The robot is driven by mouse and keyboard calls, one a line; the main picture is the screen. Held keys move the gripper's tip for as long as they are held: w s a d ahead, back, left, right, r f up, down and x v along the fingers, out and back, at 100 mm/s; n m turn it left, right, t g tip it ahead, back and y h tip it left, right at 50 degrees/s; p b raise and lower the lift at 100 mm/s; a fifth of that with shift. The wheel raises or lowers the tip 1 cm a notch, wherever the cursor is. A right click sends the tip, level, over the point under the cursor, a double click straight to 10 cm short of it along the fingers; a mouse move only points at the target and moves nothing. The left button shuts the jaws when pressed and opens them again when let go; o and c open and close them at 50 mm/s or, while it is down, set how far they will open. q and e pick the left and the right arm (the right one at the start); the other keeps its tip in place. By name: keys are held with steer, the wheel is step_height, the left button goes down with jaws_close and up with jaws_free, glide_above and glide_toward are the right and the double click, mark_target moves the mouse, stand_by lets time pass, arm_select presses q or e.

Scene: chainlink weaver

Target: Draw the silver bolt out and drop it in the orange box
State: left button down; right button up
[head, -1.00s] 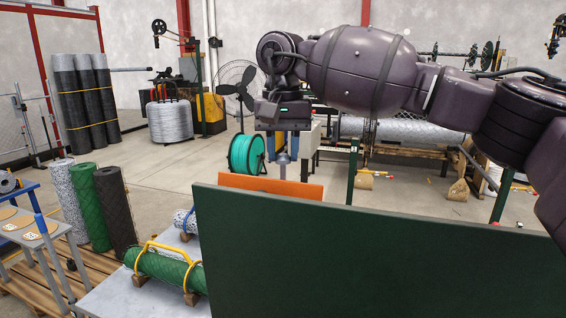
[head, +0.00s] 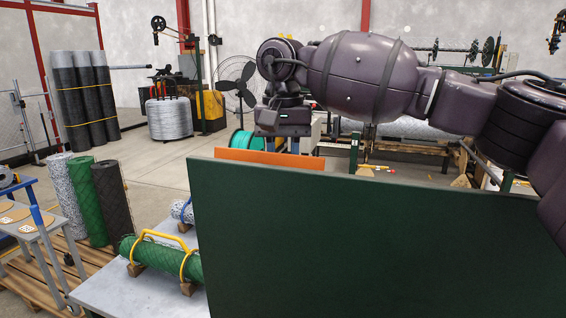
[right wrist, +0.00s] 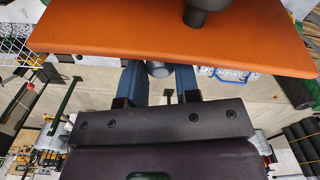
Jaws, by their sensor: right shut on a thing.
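My right gripper (head: 282,146) hangs fingers-down just above and behind the top edge of an orange panel, which seems to be part of the orange box (head: 270,159). In the right wrist view its two blue fingers (right wrist: 160,80) are shut on a grey round-ended piece, the silver bolt (right wrist: 158,69). In the head view the bolt is hidden. The orange surface also spans the top of the right wrist view (right wrist: 110,38), with a dark grey cylinder (right wrist: 205,14) in front of it. My left gripper is not in view.
A large dark green panel (head: 380,235) stands in front and hides most of the orange box. A green mesh roll (head: 160,262) with yellow handles lies on a grey table (head: 130,297) at left. A teal reel (head: 245,140) is behind my gripper.

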steer(key=shift+r, duration=0.1)
steer(key=o, duration=1)
step_height(320, 180, up, 11)
steer(key=shift+f, duration=0.1)
